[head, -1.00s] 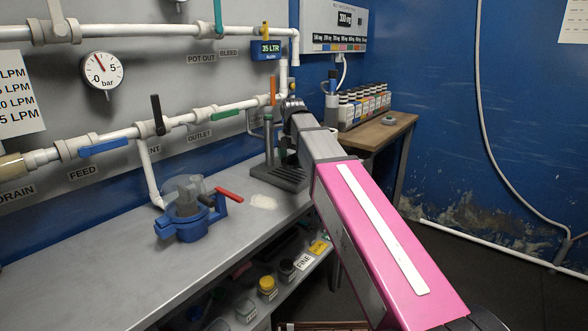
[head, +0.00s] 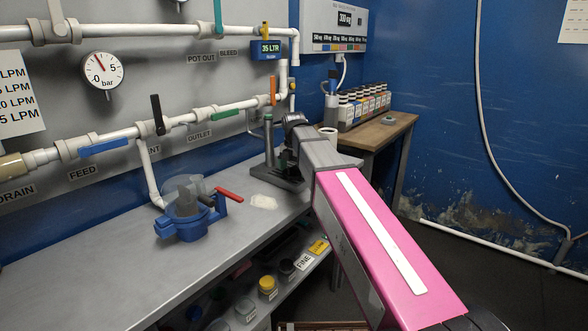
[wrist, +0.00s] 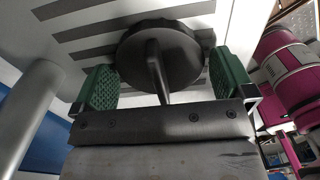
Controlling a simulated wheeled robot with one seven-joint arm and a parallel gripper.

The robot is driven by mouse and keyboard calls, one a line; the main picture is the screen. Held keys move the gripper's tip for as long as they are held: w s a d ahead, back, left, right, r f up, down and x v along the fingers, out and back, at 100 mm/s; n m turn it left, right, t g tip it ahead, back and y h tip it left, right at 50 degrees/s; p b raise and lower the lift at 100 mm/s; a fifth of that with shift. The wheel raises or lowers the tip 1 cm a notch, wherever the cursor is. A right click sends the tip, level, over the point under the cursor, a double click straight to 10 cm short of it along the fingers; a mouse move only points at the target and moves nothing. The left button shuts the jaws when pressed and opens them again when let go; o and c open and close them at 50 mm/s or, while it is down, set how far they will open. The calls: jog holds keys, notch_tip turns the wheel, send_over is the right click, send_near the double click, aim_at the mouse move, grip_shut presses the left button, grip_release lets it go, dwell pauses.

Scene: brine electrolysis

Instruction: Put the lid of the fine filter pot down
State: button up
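The lid is a dark round disc (wrist: 185,55) with a narrow upright grip bar, seen in the wrist view. It lies over a pale surface with dark slots (wrist: 90,30); I cannot tell whether it is fully resting on it. My gripper (wrist: 164,82) is open, its two green pads standing wide on either side of the lid's bar, with clear gaps. In the head view my arm largely hides the gripper and the lid. The blue filter pot (head: 185,222) stands on the grey bench with its clear bowl open on top and a red-handled lever at its right.
The slotted dark rack (head: 291,184) stands at the bench's far end, with a green-topped post beside it. Pipes with valves run along the wall. Several bottles (head: 365,105) stand on the wooden table behind. The front of the bench (head: 90,270) is clear.

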aim_at(294, 166)
jog(key=shift+r, duration=0.1)
notch_tip(294, 166, up, 12)
dwell(0.8)
jog(key=shift+s, duration=0.1)
